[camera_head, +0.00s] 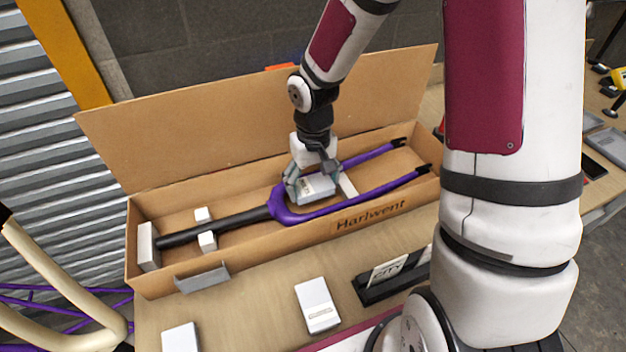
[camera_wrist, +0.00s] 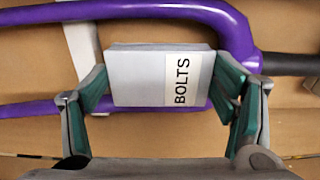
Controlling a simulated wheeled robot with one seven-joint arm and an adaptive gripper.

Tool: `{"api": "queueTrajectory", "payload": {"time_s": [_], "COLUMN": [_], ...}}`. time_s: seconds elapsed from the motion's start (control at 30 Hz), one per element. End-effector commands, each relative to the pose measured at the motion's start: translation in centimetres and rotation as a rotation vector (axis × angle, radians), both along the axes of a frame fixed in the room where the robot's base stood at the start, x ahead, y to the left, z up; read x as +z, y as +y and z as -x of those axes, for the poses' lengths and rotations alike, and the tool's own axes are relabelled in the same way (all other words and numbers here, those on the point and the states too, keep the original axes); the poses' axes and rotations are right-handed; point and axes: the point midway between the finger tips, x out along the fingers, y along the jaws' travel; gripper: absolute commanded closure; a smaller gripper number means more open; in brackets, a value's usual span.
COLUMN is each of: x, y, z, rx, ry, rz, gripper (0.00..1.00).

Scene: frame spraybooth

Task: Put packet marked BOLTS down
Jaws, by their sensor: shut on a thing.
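The packet marked BOLTS (camera_wrist: 140,76) is a grey box with a white label, and it also shows in the head view (camera_head: 317,188). My gripper (camera_wrist: 165,92) is shut on it, with one finger at each end of the packet. In the head view my gripper (camera_head: 312,182) is inside the long open cardboard box (camera_head: 290,234), over the purple fork (camera_head: 284,211). The packet is between or above the fork's two legs. I cannot tell whether it touches the box floor.
White blocks (camera_head: 207,241) stand by the fork's black steerer. A white packet (camera_head: 317,305) and another (camera_head: 180,338) lie on the table in front. A black holder with cards (camera_head: 388,280) stands to their right. The box lid (camera_head: 200,140) stands open behind.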

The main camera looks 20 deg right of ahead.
Motion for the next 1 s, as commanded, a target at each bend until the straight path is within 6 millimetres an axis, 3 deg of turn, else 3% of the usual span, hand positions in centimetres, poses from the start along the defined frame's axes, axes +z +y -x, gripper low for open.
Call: {"api": "queueTrajectory", "payload": {"time_s": [0.17,0.2,0.27,0.3,0.73,0.87,1.0], "x": [-0.3,-0.3,-0.3,-0.3,0.4,2.1,5.0], "y": [0.0,0.0,0.0,0.0,0.0,-0.1,0.0], "z": [0.0,0.0,0.0,0.0,0.1,0.0,-0.1], "rx": [0.0,0.0,0.0,0.0,0.0,-0.002,-0.002], "ry": [0.0,0.0,0.0,0.0,-0.001,-0.004,-0.006], "rz": [0.0,0.0,0.0,0.0,0.0,0.001,0.001], "gripper": [0.5,0.17,0.03,0.01,0.01,0.01,0.01]}}
